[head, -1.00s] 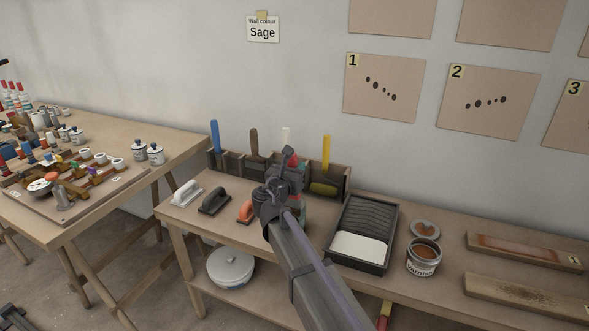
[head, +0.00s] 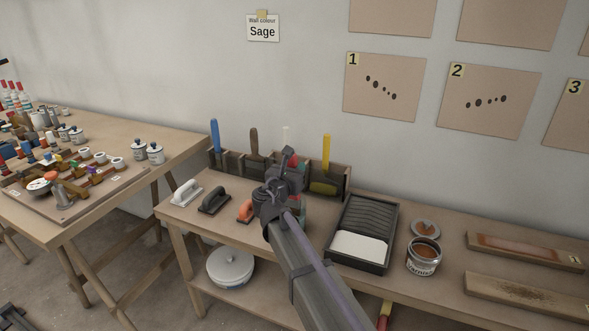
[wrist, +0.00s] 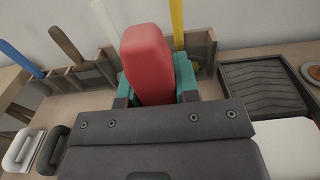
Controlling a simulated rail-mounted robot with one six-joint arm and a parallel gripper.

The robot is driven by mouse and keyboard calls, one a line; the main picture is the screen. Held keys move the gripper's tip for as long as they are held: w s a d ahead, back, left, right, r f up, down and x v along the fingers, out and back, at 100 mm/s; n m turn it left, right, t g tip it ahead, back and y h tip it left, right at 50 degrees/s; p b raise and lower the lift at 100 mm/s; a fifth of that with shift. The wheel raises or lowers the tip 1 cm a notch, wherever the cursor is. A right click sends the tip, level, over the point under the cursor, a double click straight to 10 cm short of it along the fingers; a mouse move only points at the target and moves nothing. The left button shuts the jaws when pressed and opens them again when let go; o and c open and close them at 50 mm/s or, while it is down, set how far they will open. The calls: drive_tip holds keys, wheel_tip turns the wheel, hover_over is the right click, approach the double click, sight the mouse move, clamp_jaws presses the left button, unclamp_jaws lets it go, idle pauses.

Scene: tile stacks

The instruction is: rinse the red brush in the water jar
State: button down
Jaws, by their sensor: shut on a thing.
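The red brush (wrist: 147,58) shows in the wrist view as a thick red handle between the teal finger pads of my gripper (wrist: 158,88). My gripper is shut on it. In the head view my gripper (head: 297,188) is in front of the wooden rack, and only a little red shows past my wrist. The brush's bristle end is hidden in both views. I cannot make out a water jar; my arm and gripper cover part of the bench there.
The rack (head: 343,183) holds blue-, brown-, white- and yellow-handled tools. A roller tray (head: 386,232) and open varnish tin (head: 424,257) stand to the right. Floats (head: 214,200) lie to the left. A lidded white pot (head: 230,267) sits on the lower shelf.

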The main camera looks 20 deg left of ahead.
wheel_tip(320, 180, down, 5)
drive_tip(key=b, duration=0.4)
drive_tip(key=shift+r, duration=0.2)
idle(0.9)
drive_tip(key=shift+s+d+f+b, duration=0.1)
drive_tip(key=shift+f+b, duration=0.3)
drive_tip(key=shift+b, duration=0.3)
idle(2.1)
drive_tip(key=shift+r, duration=0.1)
